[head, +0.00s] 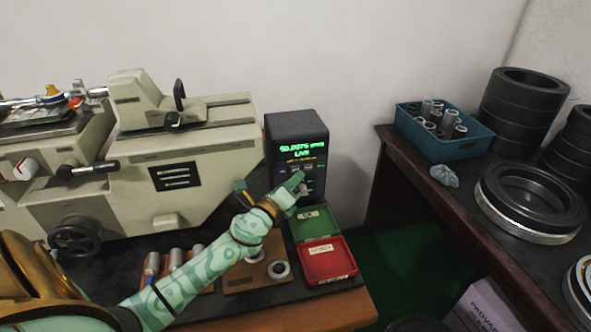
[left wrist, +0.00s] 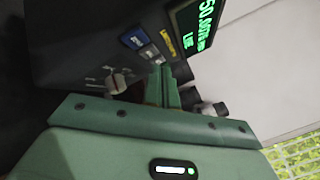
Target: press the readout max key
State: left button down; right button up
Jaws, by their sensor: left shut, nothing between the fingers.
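The readout (head: 297,140) is a dark box with green digits and the word LIVE, standing against the wall beside the measuring machine. In the left wrist view its lit screen (left wrist: 196,28) is at the top right, tilted. Below it is a row of small keys (left wrist: 148,50), one blue and others pale; their labels are too small to read, so I cannot tell which is max. My left gripper (head: 300,182) is shut and empty, in front of the readout's lower face. In the left wrist view its closed fingertips (left wrist: 162,72) are close to the key row; contact cannot be told. My right gripper is not in view.
A green tray (head: 314,222) and a red tray (head: 325,260) lie just below the gripper. A beige measuring machine (head: 200,145) stands left. On the right table are a teal bin (head: 455,150) of small parts and large dark rings (head: 530,200).

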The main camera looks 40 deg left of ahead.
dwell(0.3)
pick_arm(q)
jog(key=shift+w+a, duration=0.1)
jog(key=shift+w+a, duration=0.2)
jog(key=shift+r, duration=0.1)
jog(key=shift+w+a+r, duration=0.1)
jog(key=shift+a+r, duration=0.25)
jog(key=shift+r, duration=0.15)
dwell(1.4)
jog(key=shift+d, duration=0.1)
dwell(0.3)
jog(key=shift+s+d+f+p, duration=0.2)
jog(key=shift+s+d+f, duration=0.05)
jog(key=shift+s+d, duration=0.7)
jog(key=shift+s+d+f+p, duration=0.15)
jog(key=shift+s+d+f, duration=0.1)
jog(key=shift+s+d, duration=0.6)
